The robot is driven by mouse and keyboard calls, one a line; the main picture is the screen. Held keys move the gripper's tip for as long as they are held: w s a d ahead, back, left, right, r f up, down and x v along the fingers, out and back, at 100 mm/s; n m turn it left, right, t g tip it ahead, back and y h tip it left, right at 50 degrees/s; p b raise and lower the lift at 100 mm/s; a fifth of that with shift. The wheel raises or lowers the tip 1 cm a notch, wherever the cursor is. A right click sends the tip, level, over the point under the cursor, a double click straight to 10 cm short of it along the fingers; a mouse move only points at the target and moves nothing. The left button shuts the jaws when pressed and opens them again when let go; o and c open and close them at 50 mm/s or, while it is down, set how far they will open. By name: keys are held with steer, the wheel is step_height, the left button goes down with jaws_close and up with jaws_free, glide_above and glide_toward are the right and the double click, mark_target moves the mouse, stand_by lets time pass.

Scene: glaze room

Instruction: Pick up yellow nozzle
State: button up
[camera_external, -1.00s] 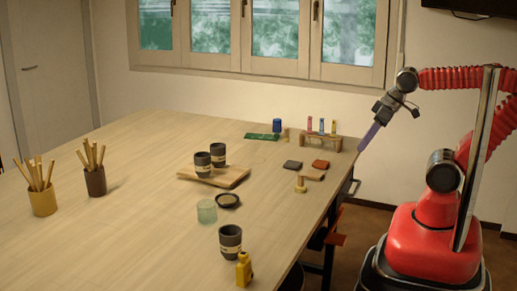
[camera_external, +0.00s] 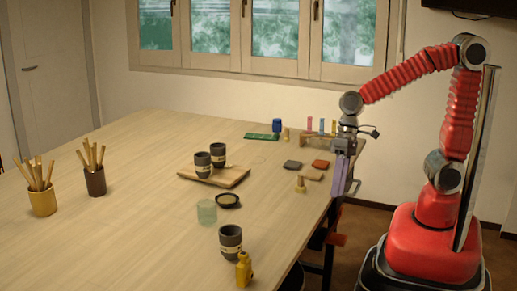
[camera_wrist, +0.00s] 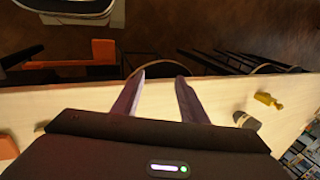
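A small yellow piece (camera_external: 334,127), likely the yellow nozzle, stands at the right end of a wooden rack (camera_external: 318,144) near the table's far right corner. A pink piece (camera_external: 309,125) and a blue piece (camera_external: 321,126) stand to its left. My gripper (camera_external: 339,194) points down at the table's right edge, nearer the camera than the rack. In the wrist view my gripper (camera_wrist: 161,78) has two purple fingers spread apart with nothing between them. The yellow piece and rack are not in the wrist view.
A yellow bottle (camera_external: 244,271) and dark cup (camera_external: 230,242) stand at the near right. Dark (camera_external: 293,166) and red (camera_external: 320,164) tiles and a small tan piece (camera_external: 300,185) lie left of my gripper. Two cups stand on a wooden board (camera_external: 232,179).

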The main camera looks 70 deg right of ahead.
steer(key=w+a+f+m+g+y, duration=0.1)
steer(key=a+m, duration=0.2)
steer(key=a, duration=0.4)
steer(key=w+a+f+m+y, duration=0.1)
steer(key=a+m+y, duration=0.1)
steer(key=a, duration=0.5)
steer(key=w+a+m+g+y, duration=0.1)
steer(key=a+m+y, duration=0.1)
steer(key=a, duration=0.5)
steer(key=shift+w+a+f+m+g, duration=0.3)
steer(key=shift+f+m, duration=0.1)
steer(key=shift+m, duration=0.4)
steer(key=a+m, duration=0.1)
steer(key=w+a+m+y, duration=0.1)
steer(key=w+a+r+m, duration=0.1)
steer(key=a, duration=0.1)
steer(key=shift+w+y, duration=0.2)
steer(key=shift+y, duration=0.2)
steer(key=w+a+r+m+t+y, duration=0.2)
steer(key=w+a+r+m, duration=0.1)
steer(key=w+r+m, duration=0.1)
steer(key=shift+w+a+r+m+y, duration=0.25)
steer(key=shift+w+r+m, duration=0.2)
steer(key=shift+m, duration=0.55)
steer(key=shift+s, duration=0.1)
steer(key=shift+x, duration=4.25)
